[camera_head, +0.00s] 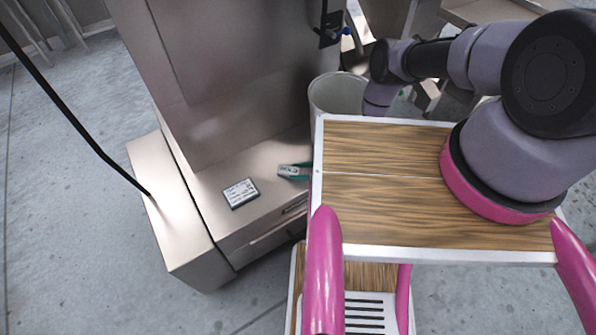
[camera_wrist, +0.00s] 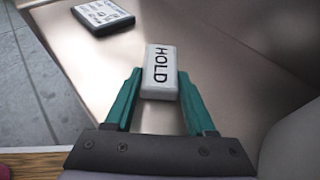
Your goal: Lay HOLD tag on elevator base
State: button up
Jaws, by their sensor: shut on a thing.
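The HOLD tag (camera_wrist: 158,66) is a small pale block with black letters, between the green fingers of my gripper (camera_wrist: 160,92) in the wrist view. My gripper is shut on its near part, and the far part sticks out past the fingertips. In the head view the tag (camera_head: 287,170) shows small over the brownish metal ledge of the elevator base (camera_head: 265,209). The ledge also fills much of the wrist view (camera_wrist: 235,45). I cannot tell whether the tag touches the ledge or is slightly above it.
A dark-edged label plate (camera_head: 240,193) lies on the ledge left of the tag. The tall metal housing (camera_head: 225,80) rises behind. A pale bin (camera_head: 338,93) stands to the right. My wood-topped body is in front. Bare ledge lies between plate and tag.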

jog(key=o, duration=1.3)
jog(key=v, duration=1.2)
